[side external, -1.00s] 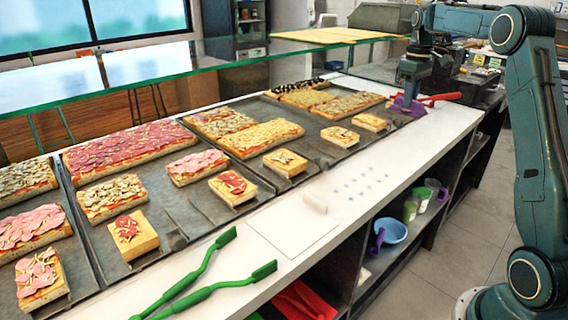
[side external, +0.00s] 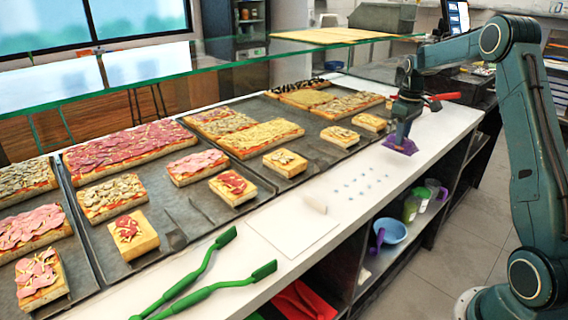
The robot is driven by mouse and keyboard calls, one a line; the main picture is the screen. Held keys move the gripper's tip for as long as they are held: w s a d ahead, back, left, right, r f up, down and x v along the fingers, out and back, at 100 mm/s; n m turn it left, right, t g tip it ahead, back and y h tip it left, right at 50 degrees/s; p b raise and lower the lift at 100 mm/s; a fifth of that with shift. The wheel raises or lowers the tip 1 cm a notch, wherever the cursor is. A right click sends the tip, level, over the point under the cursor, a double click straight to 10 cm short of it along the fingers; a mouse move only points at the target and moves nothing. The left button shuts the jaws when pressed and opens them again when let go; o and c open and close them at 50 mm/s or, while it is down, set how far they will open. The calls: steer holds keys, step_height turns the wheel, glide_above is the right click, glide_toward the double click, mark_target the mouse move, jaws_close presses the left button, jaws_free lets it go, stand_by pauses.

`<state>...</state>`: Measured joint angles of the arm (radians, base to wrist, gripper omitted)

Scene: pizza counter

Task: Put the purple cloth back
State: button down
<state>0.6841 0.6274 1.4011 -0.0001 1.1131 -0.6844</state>
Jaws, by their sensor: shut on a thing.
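The purple cloth (side external: 401,146) is at the far right part of the white counter, beside the dark trays. Its lower part spreads at the counter top, and its upper part rises into the jaws. My gripper (side external: 404,124) points down and is shut on the cloth. Whether the cloth's lower edge touches the counter is too small to tell.
Dark trays (side external: 205,202) with several pizza pieces line the counter. A red-handled tool (side external: 443,97) lies behind my gripper. Green tongs (side external: 205,275) and a white sheet (side external: 293,228) lie nearer. Shelves below hold a blue bowl (side external: 391,231). A glass shelf (side external: 190,67) runs above the trays.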

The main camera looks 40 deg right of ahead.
steer(key=shift+f, duration=1.95)
steer(key=shift+f, duration=0.15)
steer(key=c, duration=1.2)
jaws_free()
step_height(320, 180, up, 12)
steer(key=shift+f, duration=0.1)
steer(key=shift+r, duration=0.25)
steer(key=shift+a, duration=0.15)
